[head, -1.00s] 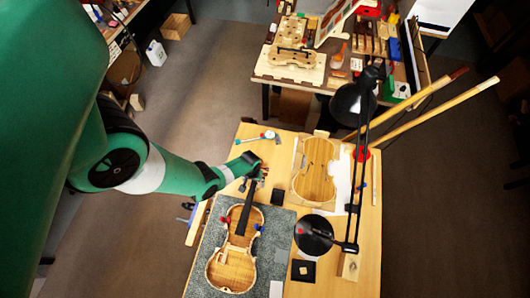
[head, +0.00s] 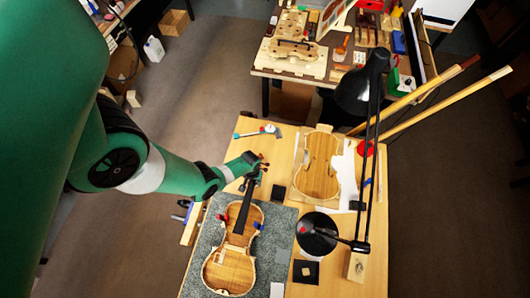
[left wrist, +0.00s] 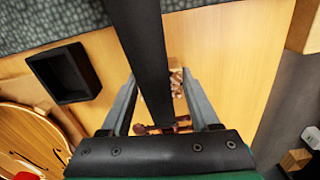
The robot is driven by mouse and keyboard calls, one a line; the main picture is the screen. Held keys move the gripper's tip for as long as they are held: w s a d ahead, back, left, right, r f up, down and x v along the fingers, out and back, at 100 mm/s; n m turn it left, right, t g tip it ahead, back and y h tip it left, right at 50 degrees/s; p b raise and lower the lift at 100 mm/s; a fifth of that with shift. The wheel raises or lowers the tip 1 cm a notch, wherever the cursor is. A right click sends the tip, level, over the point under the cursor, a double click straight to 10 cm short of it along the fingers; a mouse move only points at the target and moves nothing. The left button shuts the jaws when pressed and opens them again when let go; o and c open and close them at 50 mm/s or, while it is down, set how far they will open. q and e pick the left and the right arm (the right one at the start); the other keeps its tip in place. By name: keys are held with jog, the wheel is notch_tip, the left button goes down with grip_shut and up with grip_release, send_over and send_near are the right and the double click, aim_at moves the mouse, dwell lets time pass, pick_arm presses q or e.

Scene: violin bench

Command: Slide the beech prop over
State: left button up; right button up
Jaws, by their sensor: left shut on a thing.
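The violin lies on its back on the grey mat, its body (head: 230,268) toward the front of the bench and its dark fingerboard (head: 243,213) pointing away. My left gripper (head: 254,178) is at the scroll end of the neck. In the left wrist view the fingerboard (left wrist: 140,40) runs down between my two fingers. A speckled tan block, seemingly the beech prop (left wrist: 177,84), shows below the neck between the fingertips, and my left gripper (left wrist: 160,82) is shut on it. The neck hides part of the block. The head view does not show the prop clearly. My right gripper is out of view.
A small black tray (head: 279,192) stands right of the neck. A hammer (head: 258,131) lies beyond the gripper. A violin plate (head: 316,167) lies at the right, near the black lamp (head: 318,233). Bare bench (left wrist: 232,58) shows beside the fingers.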

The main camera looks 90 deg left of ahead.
pick_arm(q)
jog(key=c, duration=0.5)
jog(key=o, duration=1.5)
notch_tip(320, 180, up, 12)
jog(key=p, duration=1.1)
jog(key=shift+f+p, duration=0.1)
jog(key=shift+p, duration=0.3)
jog(key=shift+f, duration=0.1)
